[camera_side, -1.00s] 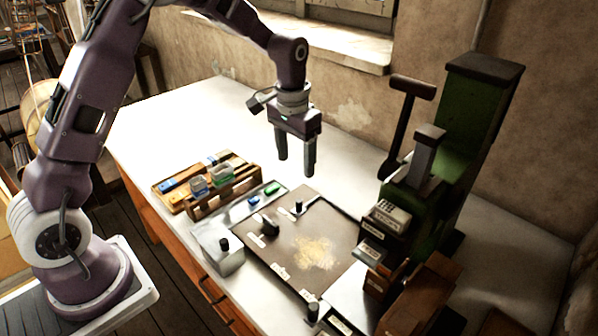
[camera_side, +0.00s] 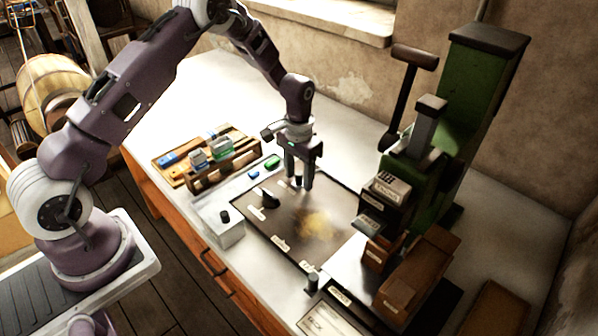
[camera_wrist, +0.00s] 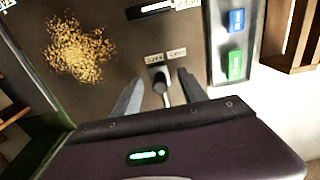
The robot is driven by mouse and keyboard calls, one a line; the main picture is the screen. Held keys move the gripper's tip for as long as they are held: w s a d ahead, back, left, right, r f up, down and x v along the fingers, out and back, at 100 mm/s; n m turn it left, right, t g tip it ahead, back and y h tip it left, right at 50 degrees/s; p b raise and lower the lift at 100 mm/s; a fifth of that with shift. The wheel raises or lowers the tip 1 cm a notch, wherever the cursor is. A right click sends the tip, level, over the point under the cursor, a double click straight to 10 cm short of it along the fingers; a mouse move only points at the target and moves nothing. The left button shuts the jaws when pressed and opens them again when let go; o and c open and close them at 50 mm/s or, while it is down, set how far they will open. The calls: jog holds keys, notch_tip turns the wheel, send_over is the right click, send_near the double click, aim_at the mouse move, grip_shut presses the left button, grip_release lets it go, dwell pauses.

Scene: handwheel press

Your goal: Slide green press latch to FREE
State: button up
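The green press (camera_side: 452,130) stands at the right in the side view. A small dark upright knob (camera_side: 298,181) stands on the dark board, partly hidden by my gripper (camera_side: 302,186). I take it for the latch. In the wrist view the knob (camera_wrist: 160,78) shows grey, just below two small pale labels (camera_wrist: 165,56) too blurred to read surely. My gripper (camera_wrist: 160,75) is low over the board, its two fingers apart on either side of the knob. A gap shows on each side, so it is open and not clasping.
The dark board (camera_side: 285,235) carries another dark knob (camera_side: 269,201) and a yellowish granular patch (camera_side: 316,222). A tray with a blue piece (camera_wrist: 236,20) and a green piece (camera_wrist: 235,65) lies beside it. A wooden rack (camera_side: 225,165) and grey box (camera_side: 222,228) are left.

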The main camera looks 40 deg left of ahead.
grip_shut()
jog(key=shift+a, duration=1.5)
jog(key=o, duration=0.6)
grip_release()
jog(key=shift+c, duration=0.2)
notch_tip(320, 180, up, 8)
jog(key=shift+r, duration=0.1)
